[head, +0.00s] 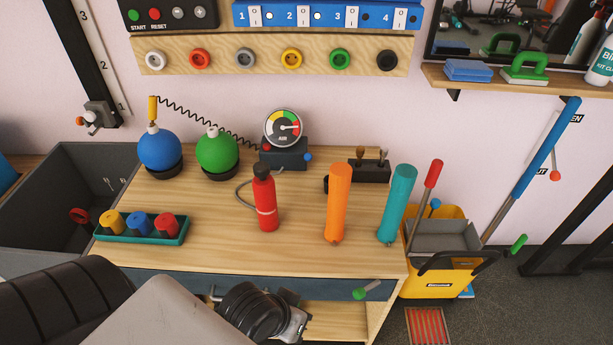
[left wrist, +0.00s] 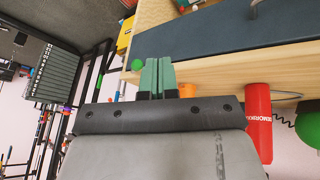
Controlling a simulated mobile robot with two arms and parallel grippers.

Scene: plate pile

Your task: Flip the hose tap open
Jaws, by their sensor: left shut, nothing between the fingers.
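A small lever with a green grip (head: 361,293) sticks out from the dark front panel of the workbench, near its right end. Its green end shows as a ball (left wrist: 138,65) in the left wrist view, just left of the fingertips and apart from them. I cannot tell for certain that this lever is the hose tap. My left gripper (head: 298,326) is low in front of the bench, left of the lever. Its fingers (left wrist: 158,72) are shut and empty in the left wrist view. My right gripper is not in view.
On the bench (head: 210,260) stand a red bottle (head: 265,205), an orange cylinder (head: 338,200), a teal cylinder (head: 397,205) and a tray of coloured knobs (head: 140,238). A yellow mop bucket (head: 435,282) stands at the right, a grey sink (head: 50,180) at the left.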

